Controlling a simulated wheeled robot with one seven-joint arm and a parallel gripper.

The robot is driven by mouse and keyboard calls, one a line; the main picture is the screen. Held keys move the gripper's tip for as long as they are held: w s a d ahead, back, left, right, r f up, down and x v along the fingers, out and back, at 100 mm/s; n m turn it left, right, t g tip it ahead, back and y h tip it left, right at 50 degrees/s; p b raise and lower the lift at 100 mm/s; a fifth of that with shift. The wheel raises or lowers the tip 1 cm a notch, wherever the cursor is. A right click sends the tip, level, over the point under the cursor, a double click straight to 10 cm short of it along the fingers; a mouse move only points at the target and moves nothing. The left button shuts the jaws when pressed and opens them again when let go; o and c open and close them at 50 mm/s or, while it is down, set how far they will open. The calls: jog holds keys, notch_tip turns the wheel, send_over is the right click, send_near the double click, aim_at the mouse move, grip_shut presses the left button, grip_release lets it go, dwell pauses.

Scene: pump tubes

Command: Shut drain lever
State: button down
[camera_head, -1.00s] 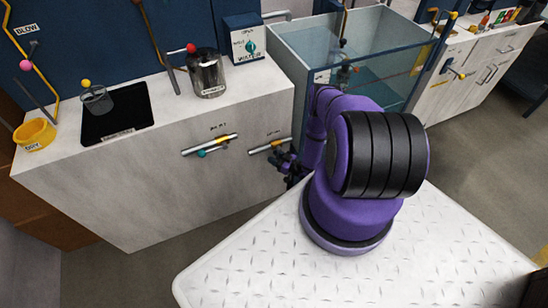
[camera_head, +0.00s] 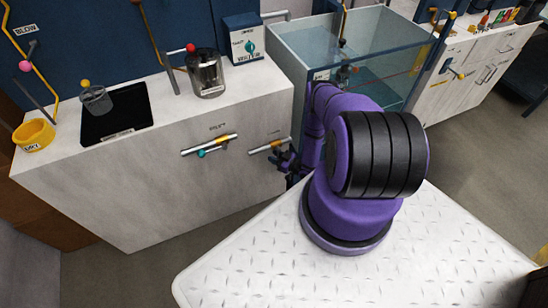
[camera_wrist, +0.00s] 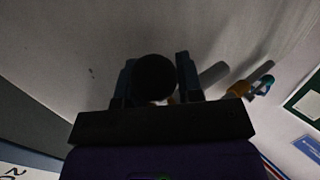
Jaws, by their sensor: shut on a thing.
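The drain lever appears to be the one on the right pipe with a yellow valve body (camera_head: 270,146), on the front of the white cabinet; its label is too small to read. My gripper (camera_head: 284,160) is at the right end of this pipe, just below the yellow part, and partly hidden by my arm. In the wrist view my gripper (camera_wrist: 154,82) is shut on a dark round knob (camera_wrist: 155,77) between its two fingers. This knob seems to be the lever's end; the lever behind it is mostly hidden.
A second valve (camera_head: 221,142) with a teal knob (camera_head: 201,154) is to the left on the same cabinet front. A glass tank (camera_head: 300,50) stands behind my arm. A metal jug (camera_head: 208,75), a black plate (camera_head: 116,112) and a yellow bowl (camera_head: 34,135) are on the counter.

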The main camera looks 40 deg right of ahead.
jog(key=shift+d, duration=0.1)
jog(key=c, duration=1.1)
grip_release()
jog(key=v, duration=1.1)
